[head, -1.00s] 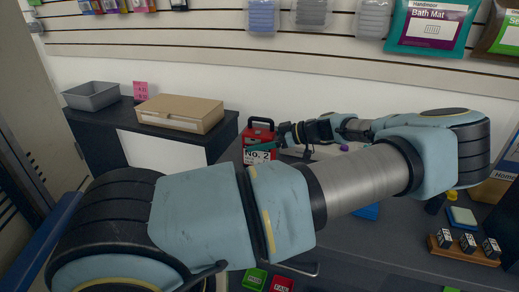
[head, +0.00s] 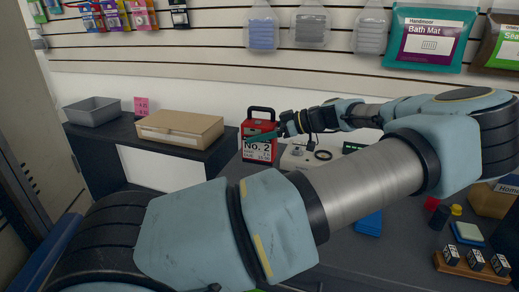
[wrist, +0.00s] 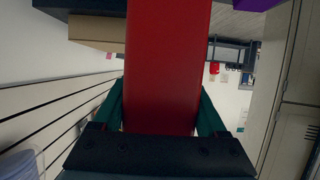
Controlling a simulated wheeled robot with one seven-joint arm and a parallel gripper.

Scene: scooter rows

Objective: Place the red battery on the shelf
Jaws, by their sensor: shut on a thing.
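The red battery (head: 256,152) is a red block with a black top handle and a white "No. 2" label. It is upright in the middle of the head view, in front of the dark worktop. My gripper (head: 262,136) reaches it from the right, and its teal fingers are shut on it. In the wrist view the red battery (wrist: 168,60) fills the middle between the two teal fingers of my gripper (wrist: 162,108). The battery's underside is hard to make out. Which surface is the shelf is not clear.
A dark-topped counter at left holds a grey tray (head: 93,111), a cardboard box (head: 180,128) and a pink price card (head: 142,105). A blue box (head: 369,223) and a block rack (head: 472,266) are on the worktop at right. My arm hides much of the foreground.

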